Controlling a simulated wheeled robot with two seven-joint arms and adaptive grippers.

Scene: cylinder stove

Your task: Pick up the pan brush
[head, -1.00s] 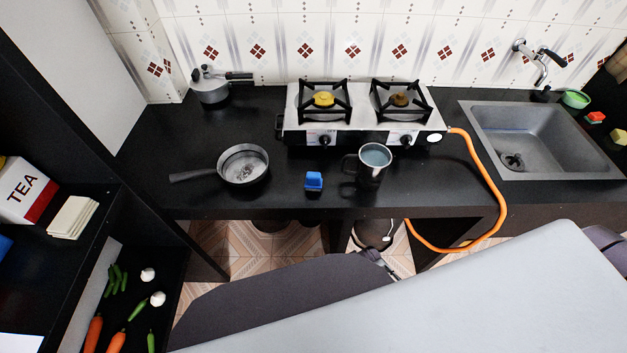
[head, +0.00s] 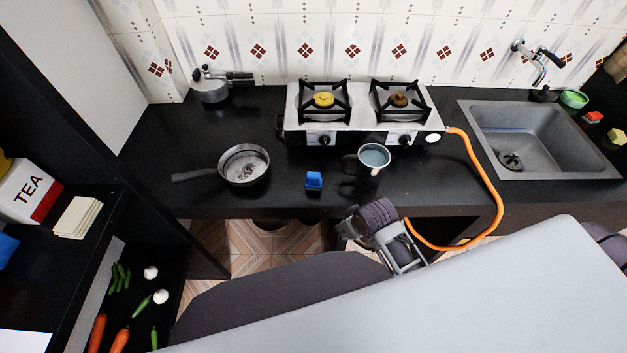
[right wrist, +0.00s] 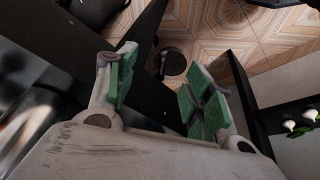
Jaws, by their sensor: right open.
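A small blue object (head: 314,181), which looks like the pan brush, sits on the black counter (head: 290,205) near its front edge, between the pan and the mug. My right gripper (head: 350,230) is in front of the counter edge, below and to the right of the blue object, apart from it. In the right wrist view its green-padded fingers (right wrist: 160,78) are spread, with nothing between them. The blue object cannot be made out in that view. My left gripper is not in view.
A pan (head: 244,166) stands left of the blue object and a mug (head: 371,163) close on its right. A two-burner stove (head: 360,133) is behind. An orange hose (head: 492,190) hangs over the counter edge at right. A shelf (head: 118,215) stands at left.

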